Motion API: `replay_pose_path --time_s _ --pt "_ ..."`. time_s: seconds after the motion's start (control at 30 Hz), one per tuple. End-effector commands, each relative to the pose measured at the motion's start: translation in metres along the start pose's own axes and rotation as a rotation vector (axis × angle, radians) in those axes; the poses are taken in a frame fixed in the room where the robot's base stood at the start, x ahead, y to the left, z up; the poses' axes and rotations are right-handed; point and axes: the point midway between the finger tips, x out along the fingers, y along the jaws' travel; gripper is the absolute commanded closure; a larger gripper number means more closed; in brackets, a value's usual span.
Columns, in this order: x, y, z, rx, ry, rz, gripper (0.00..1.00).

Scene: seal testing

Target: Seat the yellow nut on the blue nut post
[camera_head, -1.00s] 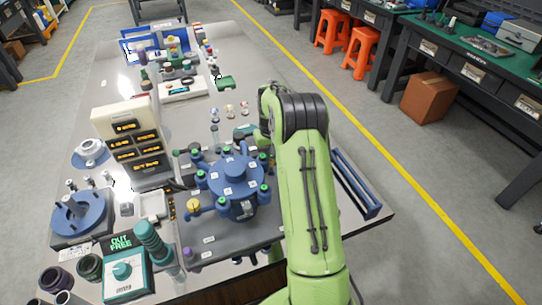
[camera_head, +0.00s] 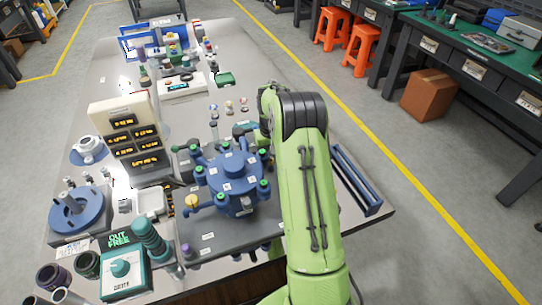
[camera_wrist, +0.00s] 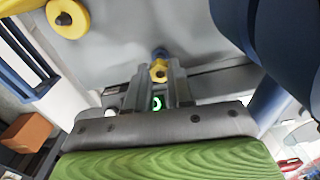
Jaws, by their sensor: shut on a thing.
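In the wrist view my gripper (camera_wrist: 157,78) is shut on the yellow nut (camera_wrist: 159,71), a small piece between the fingertips. A blue piece (camera_wrist: 160,53) shows just beyond the nut, close to it or touching. It may be the blue nut post, and I cannot tell whether the nut is around it. In the head view the blue fixture (camera_head: 235,172) stands on a grey plate, with several green-topped clamps around it. My green arm hides the gripper and held nut there. A yellow part (camera_head: 192,201) sits at the fixture's left front.
A large yellow ring (camera_wrist: 68,18) is at the wrist view's upper left. The blue fixture body (camera_wrist: 285,55) is close on the right. In the head view, a display stand (camera_head: 130,140) and a teal box (camera_head: 122,270) stand left of the fixture. A blue rack (camera_head: 355,180) is right of my arm.

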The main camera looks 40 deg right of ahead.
Motion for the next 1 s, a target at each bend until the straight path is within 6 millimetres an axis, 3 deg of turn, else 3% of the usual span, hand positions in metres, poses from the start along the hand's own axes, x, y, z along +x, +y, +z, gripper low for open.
replay_pose_path --time_s 0.8,0.83,1.0 --pt "0.0089 0.0004 0.0002 0.001 0.0 0.0 1.0" --pt "0.0087 0.0004 0.0002 0.001 0.0 0.0 0.76" --pt "0.0084 0.0003 0.0002 0.0 0.0 0.0 0.49"
